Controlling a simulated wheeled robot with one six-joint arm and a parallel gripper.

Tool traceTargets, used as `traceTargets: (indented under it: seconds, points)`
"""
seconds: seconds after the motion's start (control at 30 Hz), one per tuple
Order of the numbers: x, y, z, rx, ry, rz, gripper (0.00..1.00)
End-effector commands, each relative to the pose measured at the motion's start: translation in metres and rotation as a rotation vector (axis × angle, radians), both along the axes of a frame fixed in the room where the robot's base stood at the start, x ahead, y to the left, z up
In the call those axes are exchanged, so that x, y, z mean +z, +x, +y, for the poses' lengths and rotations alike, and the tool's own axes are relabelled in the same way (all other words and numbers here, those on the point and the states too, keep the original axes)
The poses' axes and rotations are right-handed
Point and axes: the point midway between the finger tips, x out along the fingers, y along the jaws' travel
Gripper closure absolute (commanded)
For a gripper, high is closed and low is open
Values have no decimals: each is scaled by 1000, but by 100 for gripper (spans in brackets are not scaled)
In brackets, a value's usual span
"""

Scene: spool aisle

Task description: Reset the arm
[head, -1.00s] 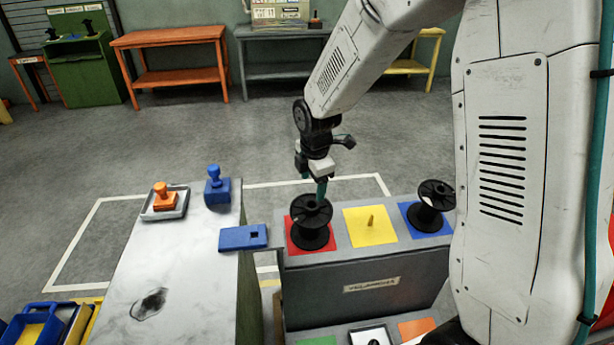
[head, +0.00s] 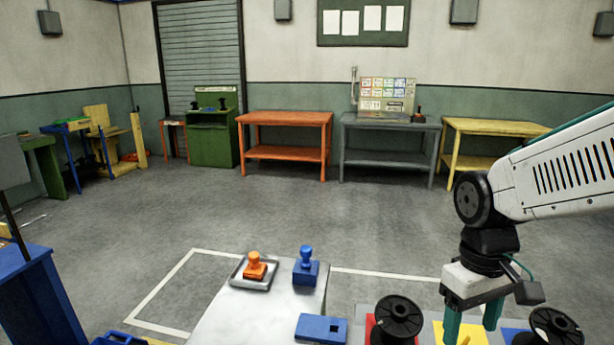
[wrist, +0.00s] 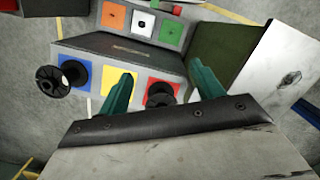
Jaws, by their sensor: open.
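My gripper (head: 472,322) is open and empty, its two teal fingers pointing down. In the head view it hangs in front of the yellow square (head: 480,337), between two black spools. One spool (head: 397,320) stands over the red square (head: 370,326) to its left. The other spool (head: 555,327) is at the right by the blue square. In the wrist view the fingers (wrist: 163,85) spread apart with nothing between them held. The red-square spool (wrist: 160,93) shows partly behind them, and the other spool (wrist: 70,76) is at the left.
A pale bench (head: 235,315) beside the squares carries an orange stamp (head: 255,267) in a tray, a blue stamp (head: 306,268) and a blue slotted block (head: 321,328). Orange (head: 285,119), grey and yellow tables line the back wall. Open floor lies between.

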Motion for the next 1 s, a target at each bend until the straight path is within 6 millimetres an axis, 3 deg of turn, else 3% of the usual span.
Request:
traceTargets:
  seconds: [0.2,0.33,0.6,1.0]
  points:
    - [36,-69,-5,-251,-2,-62,34]
    - [49,-94,-6,-296,9,-123,34]
    - [65,-107,-8,-305,26,-228,34]
    - [66,-107,-9,-305,27,-232,34]
